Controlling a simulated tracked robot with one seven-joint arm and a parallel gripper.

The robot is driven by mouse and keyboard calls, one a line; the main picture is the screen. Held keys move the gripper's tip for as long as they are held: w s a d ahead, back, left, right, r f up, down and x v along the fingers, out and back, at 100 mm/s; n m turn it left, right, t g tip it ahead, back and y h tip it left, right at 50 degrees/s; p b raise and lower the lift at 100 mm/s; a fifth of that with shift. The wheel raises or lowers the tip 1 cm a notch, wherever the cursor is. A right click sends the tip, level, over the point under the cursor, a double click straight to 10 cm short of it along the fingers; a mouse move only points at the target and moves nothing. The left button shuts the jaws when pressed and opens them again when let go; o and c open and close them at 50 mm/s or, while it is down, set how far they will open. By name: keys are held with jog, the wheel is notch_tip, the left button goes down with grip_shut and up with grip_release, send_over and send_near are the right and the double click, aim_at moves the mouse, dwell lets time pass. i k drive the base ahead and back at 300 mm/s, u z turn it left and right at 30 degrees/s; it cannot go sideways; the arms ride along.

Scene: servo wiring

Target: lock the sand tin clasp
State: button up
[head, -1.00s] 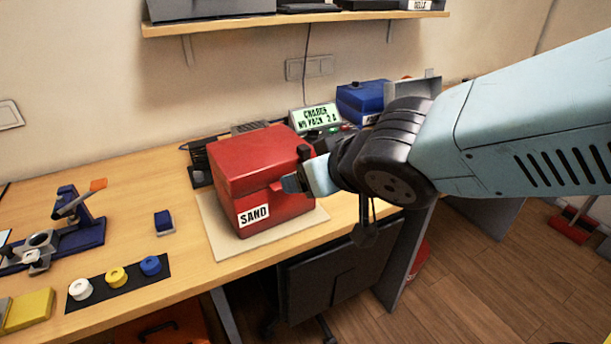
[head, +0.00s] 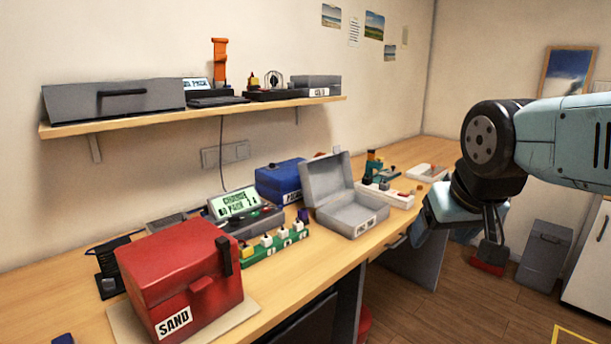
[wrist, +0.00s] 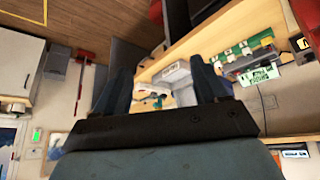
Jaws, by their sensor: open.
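The red sand tin (head: 165,268) with a white SAND label sits on a pale mat (head: 236,318) at the lower left of the head view. Its lid is down. A red tab (head: 202,284) is on its front, and an upright black piece (head: 223,256) stands at the right side near the lid's edge; I cannot tell whether the clasp is fastened. My gripper (head: 432,226) is well to the right of the tin, off the desk's front edge. In the wrist view my gripper (wrist: 162,88) is open, with nothing between the fingers.
An open grey box (head: 345,208), a blue box (head: 280,182), a green strip of small parts (head: 275,243) and a charger display (head: 235,203) stand along the desk behind and right of the tin. A loaded shelf (head: 200,112) is above. The floor at right is mostly free.

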aim_at(223, 242)
jog(key=z, duration=1.45)
jog(key=i, duration=0.05)
jog(key=u, duration=2.7)
